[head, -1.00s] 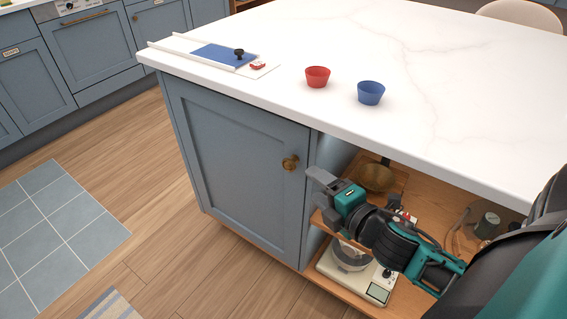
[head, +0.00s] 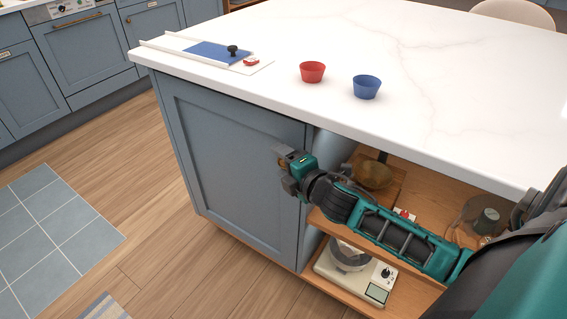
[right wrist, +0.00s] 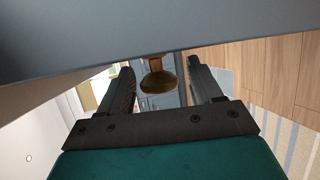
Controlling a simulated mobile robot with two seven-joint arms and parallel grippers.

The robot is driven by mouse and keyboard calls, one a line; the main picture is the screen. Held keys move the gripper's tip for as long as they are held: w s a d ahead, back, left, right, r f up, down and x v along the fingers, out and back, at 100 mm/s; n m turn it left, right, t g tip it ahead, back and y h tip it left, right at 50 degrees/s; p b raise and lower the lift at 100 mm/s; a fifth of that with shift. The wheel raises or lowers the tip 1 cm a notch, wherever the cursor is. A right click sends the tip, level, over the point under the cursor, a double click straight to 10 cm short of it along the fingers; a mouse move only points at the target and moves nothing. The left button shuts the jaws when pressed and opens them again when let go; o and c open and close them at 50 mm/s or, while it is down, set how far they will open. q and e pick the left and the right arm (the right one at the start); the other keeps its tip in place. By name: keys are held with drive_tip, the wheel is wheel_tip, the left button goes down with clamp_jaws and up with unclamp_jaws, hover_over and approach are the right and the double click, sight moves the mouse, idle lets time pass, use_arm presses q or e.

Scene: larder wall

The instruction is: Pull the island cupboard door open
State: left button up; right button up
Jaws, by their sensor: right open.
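The island cupboard door (head: 235,175) is a blue-grey framed panel below the white worktop, and it looks shut. Its round brass knob (right wrist: 157,78) shows in the right wrist view between the two dark fingers of my right gripper (right wrist: 162,74). The fingers are apart, one on each side of the knob, with gaps to it in the picture. In the head view my right gripper (head: 284,168) is at the door's right edge and mostly hides the knob. My left gripper is not in view.
The wooden floor before the door is clear.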

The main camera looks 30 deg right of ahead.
clamp_jaws()
idle(0.7)
